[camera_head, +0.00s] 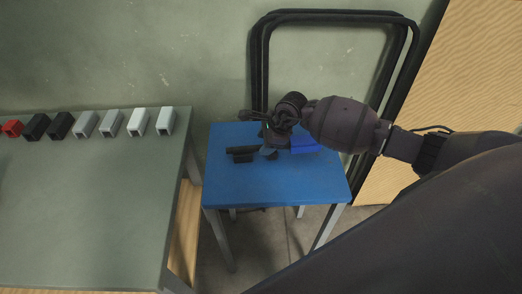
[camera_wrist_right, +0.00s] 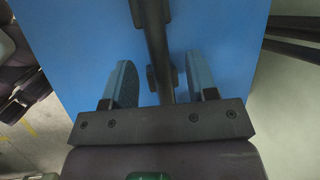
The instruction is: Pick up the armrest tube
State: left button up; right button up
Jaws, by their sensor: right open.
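A dark tube (camera_wrist_right: 157,45), which looks like the armrest tube, runs between the two fingers of my right gripper (camera_wrist_right: 160,75) in the right wrist view. The fingers are apart, with a gap on both sides of the tube. Its near end is hidden behind the gripper body. In the head view my right gripper (camera_head: 268,151) is low over the blue table (camera_head: 285,185), next to dark pieces (camera_head: 240,153) that seem to be the same part. The arm and hand cover much of that spot. My left gripper is not in view.
A grey-green table (camera_head: 80,210) at the left carries a row of red, black, grey and white square blocks (camera_head: 111,123). Black bent tube frames (camera_head: 256,70) stand against the wall behind the blue table. A gap separates the two tables. The blue table's front is clear.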

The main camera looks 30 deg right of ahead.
jog(key=shift+x, duration=1.85)
jog(key=shift+c, duration=0.3)
grip_shut()
